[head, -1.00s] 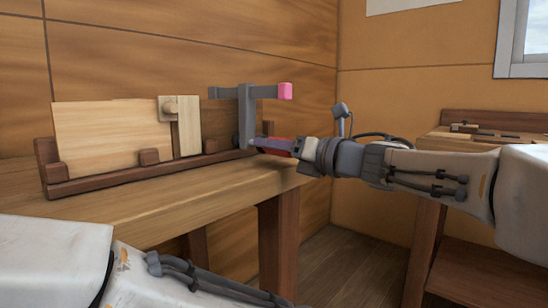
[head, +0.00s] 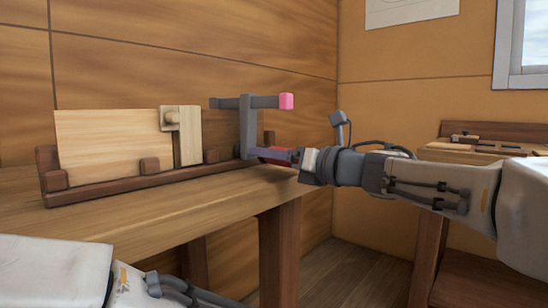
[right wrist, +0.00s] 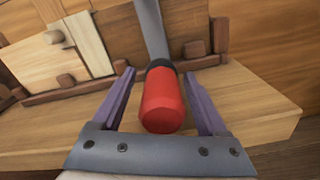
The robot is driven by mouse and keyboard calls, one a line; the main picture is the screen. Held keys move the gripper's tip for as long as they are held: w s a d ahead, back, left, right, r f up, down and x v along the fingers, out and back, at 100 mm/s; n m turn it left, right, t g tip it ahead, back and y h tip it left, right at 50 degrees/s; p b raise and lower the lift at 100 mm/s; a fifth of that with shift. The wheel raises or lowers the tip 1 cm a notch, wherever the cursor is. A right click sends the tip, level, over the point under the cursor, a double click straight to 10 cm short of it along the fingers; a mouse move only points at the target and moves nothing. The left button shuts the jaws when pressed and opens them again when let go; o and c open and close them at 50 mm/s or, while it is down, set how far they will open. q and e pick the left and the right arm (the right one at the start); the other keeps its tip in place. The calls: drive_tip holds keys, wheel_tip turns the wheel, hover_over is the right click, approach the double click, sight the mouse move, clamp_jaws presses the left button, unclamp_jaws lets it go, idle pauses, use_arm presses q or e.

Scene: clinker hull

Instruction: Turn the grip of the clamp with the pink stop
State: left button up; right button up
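The clamp (head: 246,122) is a grey upright bar with an arm across its top that ends in a pink stop (head: 287,101). It stands at the right end of the brown rack on the bench. Its red grip (right wrist: 163,103) points toward my right wrist camera, with a dark collar and grey shaft behind it. My right gripper (right wrist: 159,74) is open, its two purple fingers on either side of the red grip with a gap showing on both sides. In the head view the right gripper (head: 268,154) hides most of the grip. My left gripper is out of view.
The rack (head: 120,186) holds a pale board (head: 108,143) and a smaller wooden piece with a knob (head: 187,140). The bench top (head: 170,208) in front is clear. A second bench (head: 470,150) stands at the right. A wooden wall rises close behind the clamp.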

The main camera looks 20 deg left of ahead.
drive_tip(key=shift+d, duration=0.1)
drive_tip(key=p+v, duration=0.1)
drive_tip(key=v, duration=0.9)
drive_tip(key=shift+d, duration=0.2)
drive_tip(key=shift+s, duration=0.1)
idle(0.9)
